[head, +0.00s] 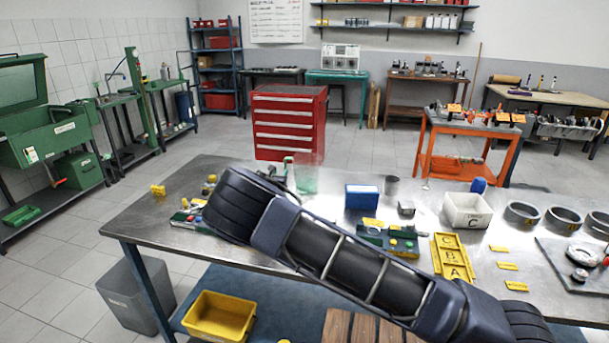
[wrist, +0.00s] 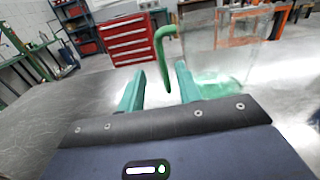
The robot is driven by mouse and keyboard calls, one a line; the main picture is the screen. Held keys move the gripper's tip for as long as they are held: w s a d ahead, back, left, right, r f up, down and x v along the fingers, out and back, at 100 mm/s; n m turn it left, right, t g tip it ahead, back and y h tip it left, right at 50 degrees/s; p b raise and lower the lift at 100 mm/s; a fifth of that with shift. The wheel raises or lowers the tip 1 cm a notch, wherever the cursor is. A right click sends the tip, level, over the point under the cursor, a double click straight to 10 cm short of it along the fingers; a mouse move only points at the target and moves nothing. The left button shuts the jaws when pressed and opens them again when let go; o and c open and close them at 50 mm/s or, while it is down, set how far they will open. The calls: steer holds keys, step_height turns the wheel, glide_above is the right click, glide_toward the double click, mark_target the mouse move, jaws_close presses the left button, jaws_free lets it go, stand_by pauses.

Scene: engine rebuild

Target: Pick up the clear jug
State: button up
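The clear jug (head: 306,181) stands on the metal workbench (head: 158,215), just beyond my arm in the head view. In the wrist view the jug (wrist: 218,48) is a see-through vessel with a green tint at its base, right of centre. Its green handle (wrist: 164,48) faces me as a hook shape. My gripper (wrist: 160,84) is open, with two green fingers apart. The handle hangs in line with the gap between the fingertips; no contact shows. In the head view my arm hides most of the gripper.
Small yellow parts (head: 158,190) lie at the left. A red tool chest (head: 290,122) stands behind the bench.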

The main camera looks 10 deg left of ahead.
mark_target(284, 165)
steer(key=w, duration=0.7)
steer(key=shift+w+a, duration=0.1)
steer(key=shift+w, duration=0.15)
jaws_close()
